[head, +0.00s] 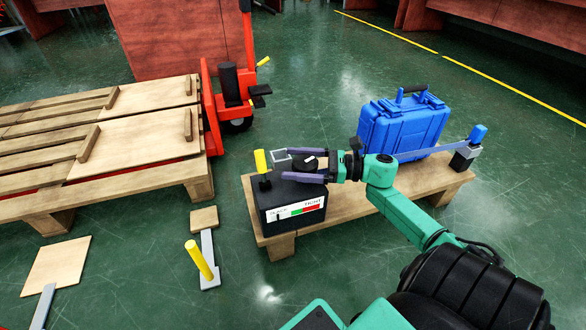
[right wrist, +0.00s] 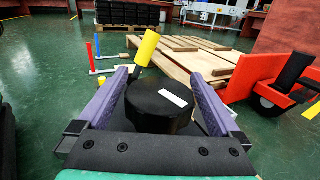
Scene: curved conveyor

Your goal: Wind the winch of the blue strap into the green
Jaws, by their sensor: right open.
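The winch is a black box (head: 268,203) at the left end of a low wooden platform (head: 335,212). Its front gauge (head: 300,209) has a white part on the left, then green, then red; a small dark mark seems to stand in the white part. On top is a round black knob (right wrist: 160,105) with a white mark, and a yellow handle (right wrist: 147,47) stands beyond it. My right gripper (head: 282,165) is open with its purple fingers either side of the knob; contact cannot be told. A bluish strap (head: 428,151) runs by the blue case (head: 402,126). My left gripper is out of view.
A grey block with a blue handle (head: 479,133) stands at the platform's right end. A wooden pallet (head: 110,180) and a red pallet jack (head: 232,85) are at the left. A yellow-handled lever (head: 198,260) stands on the floor. The green floor behind the case is clear.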

